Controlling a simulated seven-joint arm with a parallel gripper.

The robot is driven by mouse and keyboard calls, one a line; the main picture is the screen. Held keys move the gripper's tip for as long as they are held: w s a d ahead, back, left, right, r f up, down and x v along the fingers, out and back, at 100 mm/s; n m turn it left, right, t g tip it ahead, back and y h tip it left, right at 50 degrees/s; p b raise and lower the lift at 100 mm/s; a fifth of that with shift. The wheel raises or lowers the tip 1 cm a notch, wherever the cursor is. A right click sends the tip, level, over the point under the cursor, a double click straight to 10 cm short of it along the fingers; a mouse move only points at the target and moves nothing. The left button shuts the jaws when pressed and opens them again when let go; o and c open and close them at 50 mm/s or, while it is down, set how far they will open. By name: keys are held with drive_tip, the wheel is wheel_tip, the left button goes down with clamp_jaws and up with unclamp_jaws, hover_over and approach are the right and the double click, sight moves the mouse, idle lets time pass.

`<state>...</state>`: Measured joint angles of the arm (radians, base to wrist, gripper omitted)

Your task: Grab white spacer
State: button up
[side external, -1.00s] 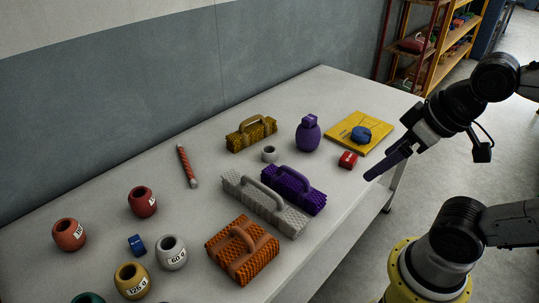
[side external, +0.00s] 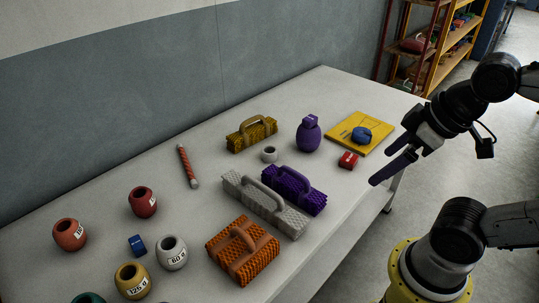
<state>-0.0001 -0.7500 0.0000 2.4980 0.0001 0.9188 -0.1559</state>
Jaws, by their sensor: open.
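A small white ring-shaped piece (side external: 269,154), which looks like the white spacer, stands on the table between the yellow net bundle and the purple net bundle. A larger white pot (side external: 172,253) with a "60 g" label stands at the front left. My gripper (side external: 384,168) is open and empty at the right edge of the table, well to the right of the small white ring and apart from it. Its fingers point down and to the left.
Net bundles with handles lie near the ring: yellow (side external: 251,134), purple (side external: 293,190), white-grey (side external: 266,205) and orange (side external: 242,250).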

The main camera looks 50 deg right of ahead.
drive_tip(key=w+d+r+n, duration=0.2)
drive_tip(key=w+r+n, duration=1.05)
drive_tip(key=w, duration=0.45)
drive_tip(key=n+g, duration=0.4)
drive_tip(key=g, duration=0.1)
hover_over(269, 150)
drive_tip(key=s+a, duration=0.1)
wheel_tip(269, 150, down, 33)
drive_tip(key=shift+s+a+f, duration=0.1)
drive_tip(key=shift+f, duration=1.55)
drive_tip(key=shift+s+a+f, duration=0.1)
drive_tip(key=shift+f, duration=1.55)
drive_tip(key=c, duration=1.4)
